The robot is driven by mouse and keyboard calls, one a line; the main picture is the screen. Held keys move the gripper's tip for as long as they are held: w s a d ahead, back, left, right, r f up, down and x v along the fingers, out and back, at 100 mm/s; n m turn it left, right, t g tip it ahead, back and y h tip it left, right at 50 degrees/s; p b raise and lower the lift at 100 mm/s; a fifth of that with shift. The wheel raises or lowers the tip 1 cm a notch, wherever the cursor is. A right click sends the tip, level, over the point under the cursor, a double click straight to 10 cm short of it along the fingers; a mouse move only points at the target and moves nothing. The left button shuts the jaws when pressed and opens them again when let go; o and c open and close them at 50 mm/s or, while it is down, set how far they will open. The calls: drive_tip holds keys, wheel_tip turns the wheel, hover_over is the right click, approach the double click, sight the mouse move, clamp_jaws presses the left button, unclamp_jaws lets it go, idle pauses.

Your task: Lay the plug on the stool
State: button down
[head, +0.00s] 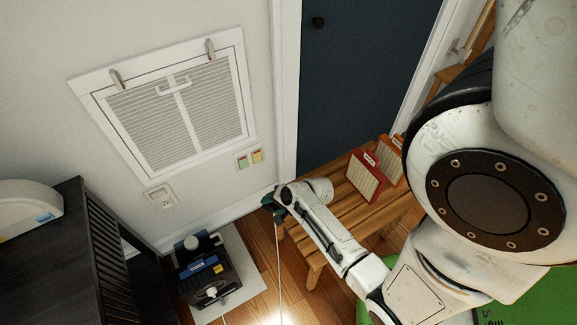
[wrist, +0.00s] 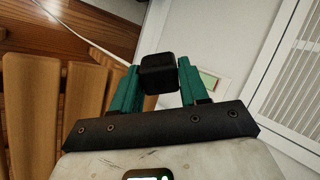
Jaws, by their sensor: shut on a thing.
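The plug, a small black block (wrist: 158,74), sits between the two teal fingers of my gripper (wrist: 156,86) in the wrist view. My gripper is shut on it. In the head view my gripper (head: 274,203) is at the left end of the wooden slatted stool (head: 333,205), near the wall; the plug is too small and dark to make out there. The stool's slats also show at the left of the wrist view (wrist: 32,105), beside my gripper. Whether the plug is over the stool's edge or just off it, I cannot tell.
A thin pale cord (head: 280,270) hangs below my gripper. A dark machine (head: 207,279) stands on a pale mat at lower left. The stool's left slats look bare.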

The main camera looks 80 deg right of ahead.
drive_tip(key=s+d+r+m+g+p, duration=0.1)
drive_tip(key=s+d+r+g+p, duration=0.1)
drive_tip(key=s+d+r+p, duration=0.3)
drive_tip(key=f+b, duration=0.4)
drive_tip(key=b, duration=0.1)
drive_tip(key=f+b, duration=0.2)
drive_tip(key=b, duration=0.1)
drive_tip(key=shift+w+d, duration=0.15)
drive_tip(key=shift+w, duration=0.2)
drive_tip(key=shift+f+b, duration=0.7)
drive_tip(key=shift+f, duration=0.45)
idle(0.5)
drive_tip(key=c, duration=0.5)
unclamp_jaws()
drive_tip(key=shift+s+g, duration=0.1)
drive_tip(key=shift+g, duration=0.2)
drive_tip(key=shift+s+f, duration=0.1)
drive_tip(key=shift+f, duration=0.05)
